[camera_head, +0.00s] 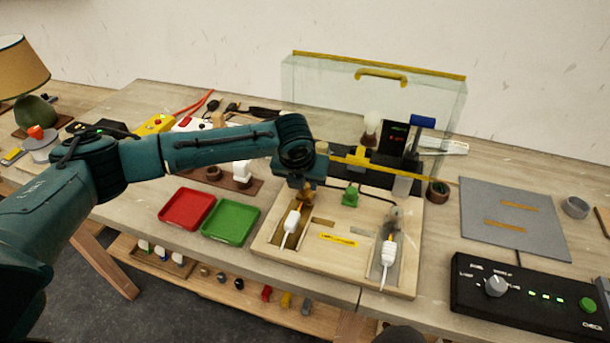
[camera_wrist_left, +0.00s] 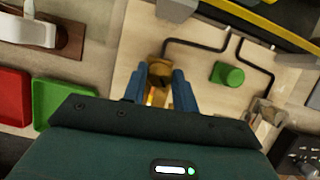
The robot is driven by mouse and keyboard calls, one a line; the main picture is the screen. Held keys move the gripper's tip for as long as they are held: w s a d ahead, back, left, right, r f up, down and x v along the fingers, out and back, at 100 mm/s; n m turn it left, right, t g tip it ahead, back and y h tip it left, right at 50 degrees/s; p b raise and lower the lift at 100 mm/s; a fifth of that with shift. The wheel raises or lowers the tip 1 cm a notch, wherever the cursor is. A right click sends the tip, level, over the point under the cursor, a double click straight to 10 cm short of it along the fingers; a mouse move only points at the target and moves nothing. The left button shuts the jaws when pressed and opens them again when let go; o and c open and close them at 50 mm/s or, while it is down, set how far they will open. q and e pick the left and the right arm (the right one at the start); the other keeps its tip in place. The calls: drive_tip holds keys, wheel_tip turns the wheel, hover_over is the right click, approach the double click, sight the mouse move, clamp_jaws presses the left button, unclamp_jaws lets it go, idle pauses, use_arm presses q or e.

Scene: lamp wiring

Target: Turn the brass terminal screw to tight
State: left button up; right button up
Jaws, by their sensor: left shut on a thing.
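The brass terminal screw (camera_wrist_left: 160,73) shows in the left wrist view between the blue fingers of my left gripper (camera_wrist_left: 167,82). The gripper is shut on it, and the fingers hide its sides. In the head view my left gripper (camera_head: 302,188) reaches down over the left part of the wooden wiring board (camera_head: 335,262). The screw is mostly hidden there, and I cannot tell how far it is turned. A green terminal (camera_head: 350,195) stands to its right, and it also shows in the left wrist view (camera_wrist_left: 228,74). My right gripper is not in view.
White plugs (camera_head: 291,222) lie in the board's slots. A red tray (camera_head: 187,208) and a green tray (camera_head: 231,221) stand to the left. A clear screen (camera_head: 320,85) and a bulb (camera_head: 371,122) are behind. A black control box (camera_head: 525,295) sits at right, near a grey mat (camera_head: 510,220).

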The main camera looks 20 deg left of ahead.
use_arm(q)
drive_tip(key=m+h, duration=0.1)
drive_tip(key=m, duration=0.2)
drive_tip(key=m+h, duration=0.1)
drive_tip(key=m, duration=0.1)
drive_tip(key=shift+a+m, duration=0.2)
drive_tip(key=shift+m, duration=0.2)
drive_tip(key=shift+g, duration=0.3)
drive_tip(key=o, duration=1)
drive_tip(key=shift+c, duration=0.2)
drive_tip(key=b+v, duration=0.1)
drive_tip(key=v, duration=1.2)
drive_tip(key=shift+a, duration=0.2)
drive_tip(key=shift+s, duration=0.1)
